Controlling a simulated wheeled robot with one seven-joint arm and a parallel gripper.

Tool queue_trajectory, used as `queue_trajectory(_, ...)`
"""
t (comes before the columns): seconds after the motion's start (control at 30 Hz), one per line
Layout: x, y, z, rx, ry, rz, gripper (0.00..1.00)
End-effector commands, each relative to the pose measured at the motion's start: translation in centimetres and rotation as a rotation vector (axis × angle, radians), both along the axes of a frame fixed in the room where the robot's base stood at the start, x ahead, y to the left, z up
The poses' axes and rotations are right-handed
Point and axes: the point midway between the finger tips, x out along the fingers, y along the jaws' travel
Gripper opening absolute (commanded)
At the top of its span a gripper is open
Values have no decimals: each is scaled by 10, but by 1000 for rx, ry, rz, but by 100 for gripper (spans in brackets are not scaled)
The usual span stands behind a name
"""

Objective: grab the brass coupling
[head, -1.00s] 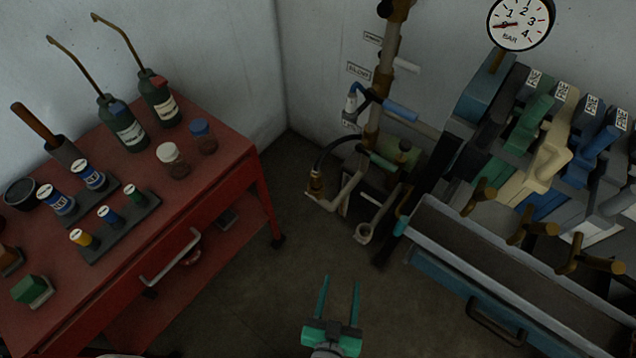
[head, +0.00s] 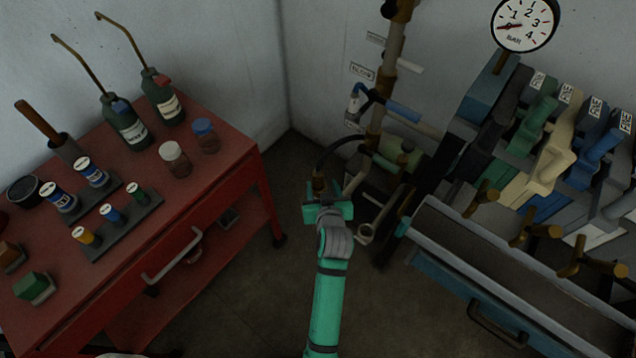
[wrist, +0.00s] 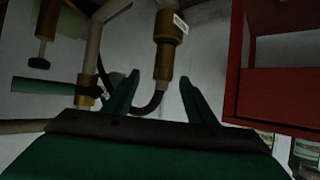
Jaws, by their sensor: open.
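The brass coupling (wrist: 168,45) hangs at the end of a black hose (wrist: 150,104), with a small white tag on it. In the wrist view it appears in the gap between the fingertips, nearer the right finger, and seems to lie beyond them.
A red cart (head: 215,190) with bottles and jars stands left. A vertical pipe (head: 379,100) with valves and side fittings is close behind and right of the coupling. A blue trough (head: 450,268) stands right.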

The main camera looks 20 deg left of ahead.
Motion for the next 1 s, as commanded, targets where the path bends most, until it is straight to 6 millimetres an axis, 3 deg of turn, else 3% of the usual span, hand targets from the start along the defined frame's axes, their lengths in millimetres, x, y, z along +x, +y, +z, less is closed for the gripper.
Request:
queue_trajectory(0.33, 37, 20, -17, 0, 3, 8, 51)
queue_trajectory(1.0, 86, 47, -48, 0, 2, 8, 51)
